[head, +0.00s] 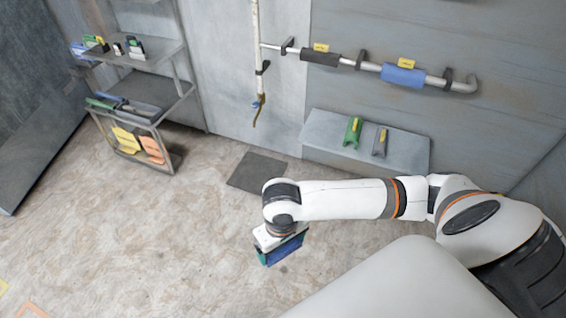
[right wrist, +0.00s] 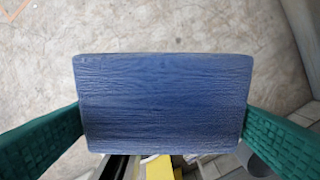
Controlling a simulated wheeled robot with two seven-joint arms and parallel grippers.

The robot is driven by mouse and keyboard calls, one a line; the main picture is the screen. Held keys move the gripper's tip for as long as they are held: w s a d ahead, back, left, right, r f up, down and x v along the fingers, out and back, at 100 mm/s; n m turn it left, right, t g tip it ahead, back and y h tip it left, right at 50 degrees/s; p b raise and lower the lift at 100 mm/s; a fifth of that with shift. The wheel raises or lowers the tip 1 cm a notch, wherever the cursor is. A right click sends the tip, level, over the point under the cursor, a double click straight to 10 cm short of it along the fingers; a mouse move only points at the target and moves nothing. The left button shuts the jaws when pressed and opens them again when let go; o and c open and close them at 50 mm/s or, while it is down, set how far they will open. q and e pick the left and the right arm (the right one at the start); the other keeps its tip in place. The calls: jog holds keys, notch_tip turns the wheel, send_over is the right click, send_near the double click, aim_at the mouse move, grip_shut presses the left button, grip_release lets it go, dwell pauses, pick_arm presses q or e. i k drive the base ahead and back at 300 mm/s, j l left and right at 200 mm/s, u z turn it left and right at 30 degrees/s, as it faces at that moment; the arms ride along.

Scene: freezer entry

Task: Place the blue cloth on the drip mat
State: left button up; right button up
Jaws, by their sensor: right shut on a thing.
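The blue cloth (head: 287,252) is a flat, folded-looking rectangle held in my right gripper (head: 282,246), above the floor. In the right wrist view the blue cloth (right wrist: 163,100) spans between the two green fingers, which are shut on its left and right sides. The drip mat, a dark grey flat square (head: 250,176), lies on the floor near the back wall. It is behind and a little left of my right gripper, partly hidden by my right wrist. My left gripper is not in view.
A metal shelf cart (head: 150,110) with small items stands at the left. A low grey bench (head: 405,150) with a green and a grey piece stands by the back wall. A wall pipe (head: 435,80) carries a black and a blue sleeve.

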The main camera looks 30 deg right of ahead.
aim_at(256, 177)
jog(key=i+z, duration=0.25)
jog(key=i, duration=0.3)
jog(key=i+j+z, duration=0.15)
jog(key=i+z, duration=0.15)
jog(key=i, duration=0.3)
jog(key=i+j+z, duration=0.25)
jog(key=i, duration=0.3)
